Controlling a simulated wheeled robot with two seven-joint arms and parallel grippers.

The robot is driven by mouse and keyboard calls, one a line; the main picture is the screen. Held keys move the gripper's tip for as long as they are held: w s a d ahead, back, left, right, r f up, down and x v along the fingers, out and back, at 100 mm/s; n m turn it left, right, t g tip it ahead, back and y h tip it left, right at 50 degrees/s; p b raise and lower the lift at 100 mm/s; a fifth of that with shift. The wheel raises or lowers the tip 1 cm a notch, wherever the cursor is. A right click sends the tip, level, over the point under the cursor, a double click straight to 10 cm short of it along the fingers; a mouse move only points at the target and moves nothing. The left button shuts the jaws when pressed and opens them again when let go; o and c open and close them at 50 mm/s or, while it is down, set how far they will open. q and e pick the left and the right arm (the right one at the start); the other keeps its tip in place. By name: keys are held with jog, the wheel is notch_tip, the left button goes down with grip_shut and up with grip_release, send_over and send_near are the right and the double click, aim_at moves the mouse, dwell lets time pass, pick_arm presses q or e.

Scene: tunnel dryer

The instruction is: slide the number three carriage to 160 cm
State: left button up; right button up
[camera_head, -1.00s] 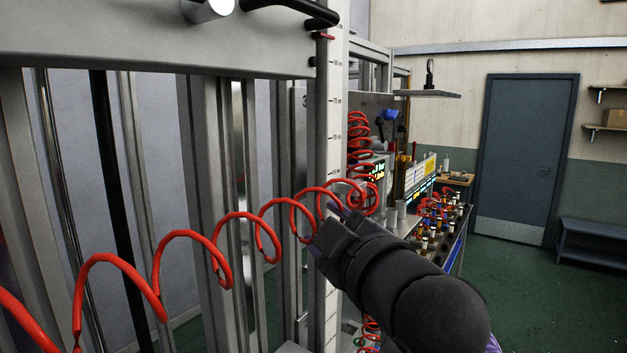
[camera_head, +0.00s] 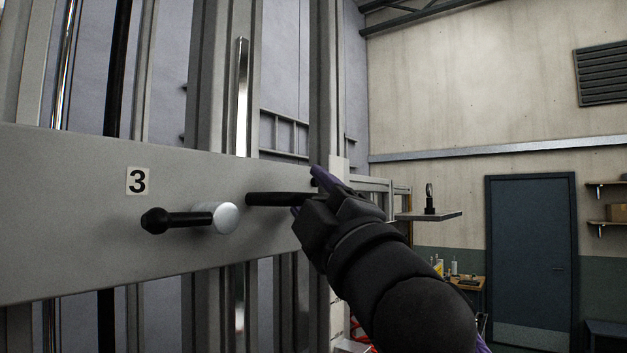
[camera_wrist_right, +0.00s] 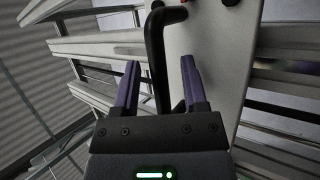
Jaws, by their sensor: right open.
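The number three carriage (camera_head: 90,245) is a wide grey plate on vertical rails, marked with a "3" label (camera_head: 138,181). It bears a silver knob with a black lever (camera_head: 185,220) and a black bar handle (camera_head: 275,198). My right gripper (camera_head: 308,190) is at the right end of this handle and hides part of it. In the right wrist view the purple fingers (camera_wrist_right: 159,85) are open, and the black handle (camera_wrist_right: 155,50) runs between them. Whether the fingers touch it cannot be told. The scale's numbers are not readable now. My left gripper is not in view.
Vertical rails (camera_head: 205,80) stand behind the carriage. A hanging plate (camera_head: 430,215) juts out beyond my right arm. A workbench (camera_head: 465,284), a blue door (camera_head: 530,255) and wall shelves (camera_head: 605,200) are farther back right.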

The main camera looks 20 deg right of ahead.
grip_shut()
jog(key=shift+f, duration=0.1)
dwell(1.3)
